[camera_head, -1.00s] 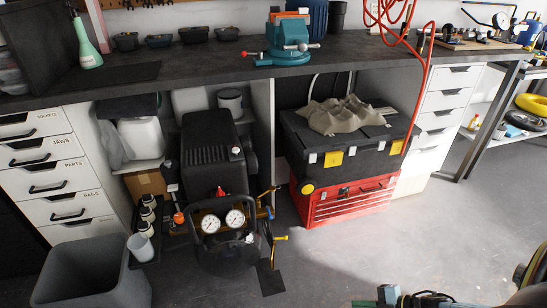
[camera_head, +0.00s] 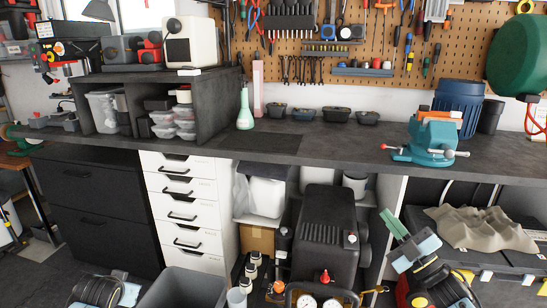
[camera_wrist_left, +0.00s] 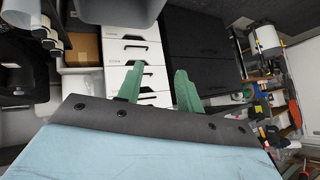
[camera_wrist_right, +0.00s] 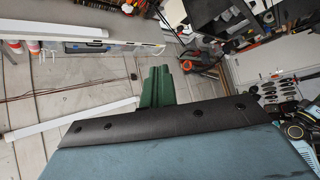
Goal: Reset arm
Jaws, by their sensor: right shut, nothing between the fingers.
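My right gripper (camera_head: 387,216) is at the lower right of the head view, its green fingers pointing up and to the left in front of the bench. In the right wrist view its two fingers (camera_wrist_right: 157,86) lie side by side, shut with nothing held. My left arm shows only partly at the bottom left of the head view, and its fingertips cannot be made out there. In the left wrist view the left gripper's green fingers (camera_wrist_left: 158,88) are apart and empty, with the white drawers beyond them.
A dark workbench (camera_head: 330,142) runs across the view, with a teal vise (camera_head: 430,142), a blue bin (camera_head: 458,103) and a green spray bottle (camera_head: 245,112) on it. White drawers (camera_head: 190,200), a black compressor (camera_head: 322,225) and a grey bin (camera_head: 185,290) stand below.

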